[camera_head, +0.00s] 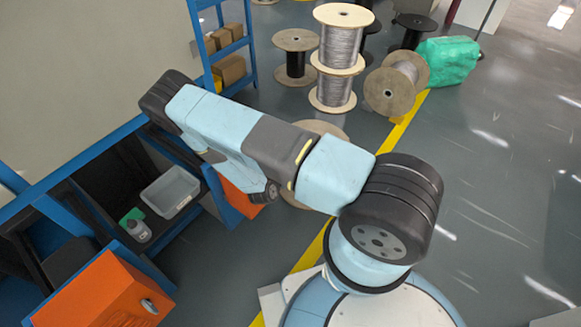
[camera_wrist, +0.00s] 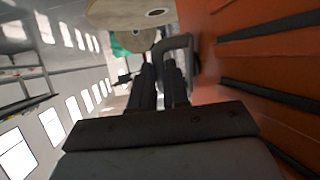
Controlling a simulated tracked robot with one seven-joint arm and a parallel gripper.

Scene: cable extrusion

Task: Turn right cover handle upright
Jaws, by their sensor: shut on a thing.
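The right orange cover (camera_head: 238,197) shows partly behind my arm in the head view. It also fills the right side of the wrist view (camera_wrist: 245,75). A dark bent handle (camera_wrist: 177,43) stands out beside this orange surface in the wrist view. My gripper (camera_wrist: 160,82) is shut on the handle, with both dark fingers at its bend. In the head view my arm hides the fingertips and this handle. I cannot tell exactly how far the handle is turned.
Another orange cover (camera_head: 105,295) with a small grey handle (camera_head: 150,306) is at lower left. Between the covers, a grey bin (camera_head: 171,191) and a bottle (camera_head: 138,231) sit in a dark recess. Cable spools (camera_head: 341,45) stand behind my arm. Open floor lies to the right.

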